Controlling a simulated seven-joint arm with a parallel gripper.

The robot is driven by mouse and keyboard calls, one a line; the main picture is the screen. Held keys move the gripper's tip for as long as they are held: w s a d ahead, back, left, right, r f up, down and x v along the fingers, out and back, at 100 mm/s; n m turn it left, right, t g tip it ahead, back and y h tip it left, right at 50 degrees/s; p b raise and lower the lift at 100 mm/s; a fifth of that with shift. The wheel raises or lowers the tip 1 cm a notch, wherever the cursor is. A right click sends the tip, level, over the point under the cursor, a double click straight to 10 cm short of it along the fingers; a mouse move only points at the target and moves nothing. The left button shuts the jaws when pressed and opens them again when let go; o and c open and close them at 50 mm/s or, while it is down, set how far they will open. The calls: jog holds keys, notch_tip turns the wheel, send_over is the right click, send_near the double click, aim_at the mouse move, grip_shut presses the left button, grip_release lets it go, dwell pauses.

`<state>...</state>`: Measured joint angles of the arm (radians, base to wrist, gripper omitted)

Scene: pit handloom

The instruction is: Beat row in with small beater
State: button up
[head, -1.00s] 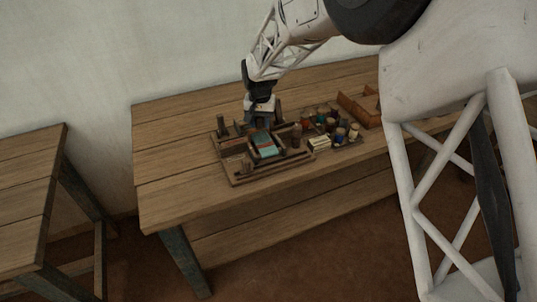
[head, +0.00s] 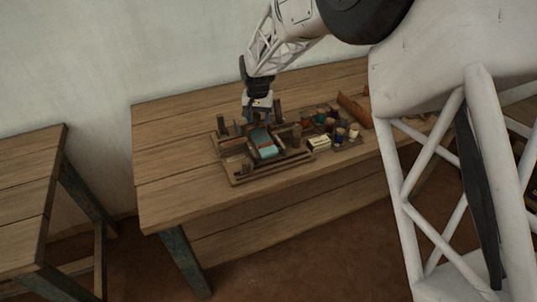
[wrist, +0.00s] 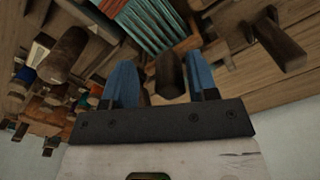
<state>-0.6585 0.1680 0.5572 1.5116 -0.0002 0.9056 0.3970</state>
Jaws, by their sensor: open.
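The small loom (head: 236,181) is a wooden frame on the table, with teal cloth (head: 266,150) crossed by an orange-red band. The cloth (wrist: 150,25) is at the top of the wrist view. My gripper (head: 258,117) is over the loom's back side, pointing down. In the wrist view its two blue fingers (wrist: 160,84) stand apart on either side of a dark wooden upright piece (wrist: 170,74). I cannot tell whether this piece is the small beater, or whether the fingers touch it.
Thread spools (head: 340,134) and a pale block (head: 319,143) sit right of the loom. A dark wooden cylinder (wrist: 64,55) and a post (wrist: 279,44) flank my gripper in the wrist view. The table (head: 172,150) is clear left of the loom.

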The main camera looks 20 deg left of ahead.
notch_tip(320, 180, up, 6)
jog(key=shift+f, duration=0.1)
dwell(0.7)
dwell(0.4)
jog(key=s+d+r+m, duration=0.1)
jog(key=s+d+r, duration=0.35)
jog(key=d, duration=0.65)
jog(key=s+d+r+t, duration=0.1)
jog(key=s+d+r, duration=0.3)
jog(key=d, duration=0.6)
jog(key=s+d+r+m, duration=0.1)
jog(key=s+d+r, duration=0.1)
jog(key=d+r, duration=0.65)
jog(key=s+d+f, duration=0.2)
jog(key=s+d, duration=0.9)
jog(key=s, duration=0.2)
jog(key=s+d+f+m+t, duration=0.1)
jog(key=s+d+f, duration=0.1)
jog(key=s+d, duration=0.9)
jog(key=shift+s+t, duration=0.3)
jog(key=shift+s, duration=0.85)
